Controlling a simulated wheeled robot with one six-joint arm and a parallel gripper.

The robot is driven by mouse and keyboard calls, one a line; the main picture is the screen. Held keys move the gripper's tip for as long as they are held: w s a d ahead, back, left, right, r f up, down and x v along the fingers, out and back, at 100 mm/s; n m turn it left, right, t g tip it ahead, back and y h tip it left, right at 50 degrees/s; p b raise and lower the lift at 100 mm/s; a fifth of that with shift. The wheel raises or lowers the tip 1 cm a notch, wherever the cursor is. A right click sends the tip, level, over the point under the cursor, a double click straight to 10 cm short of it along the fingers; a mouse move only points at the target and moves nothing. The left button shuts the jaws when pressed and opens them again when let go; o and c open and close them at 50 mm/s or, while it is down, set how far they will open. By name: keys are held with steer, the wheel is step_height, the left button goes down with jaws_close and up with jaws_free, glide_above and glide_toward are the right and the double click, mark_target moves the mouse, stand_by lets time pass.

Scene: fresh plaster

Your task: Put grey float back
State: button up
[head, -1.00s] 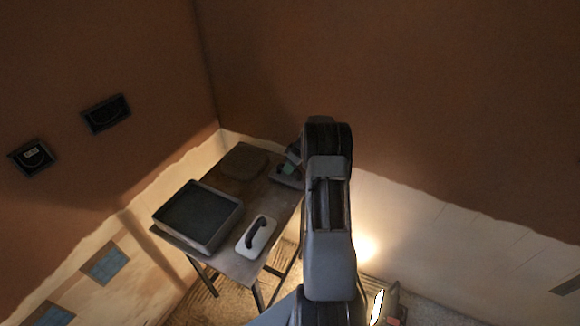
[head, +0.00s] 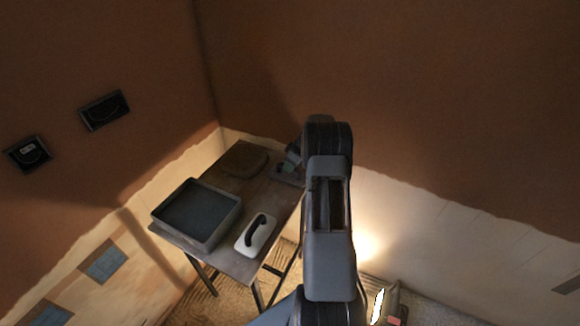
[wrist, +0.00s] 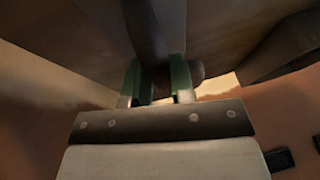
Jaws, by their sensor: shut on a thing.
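My gripper (head: 289,167) is over the back right part of the table, partly hidden behind my arm. In the wrist view its green-padded fingers (wrist: 157,72) are shut on a dark handle (wrist: 145,35), which I take to be the grey float's. A wide grey-brown surface behind that handle appears to be the float's plate (wrist: 220,32). In the head view the grey float (head: 286,180) shows only as a small dark grey shape under the fingers, at the table's right edge. I cannot tell whether it touches the tabletop.
The wooden table (head: 222,258) stands in the corner. It holds a grey tray (head: 198,212), a white float with a black handle (head: 262,244) and a brown rounded pad (head: 243,157). Two wall boxes (head: 105,110) are at left. A lit lamp (head: 377,305) is at lower right.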

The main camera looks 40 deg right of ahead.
steer(key=o, duration=0.9)
steer(key=shift+p+v, duration=1.2)
steer(key=shift+v, duration=2.85)
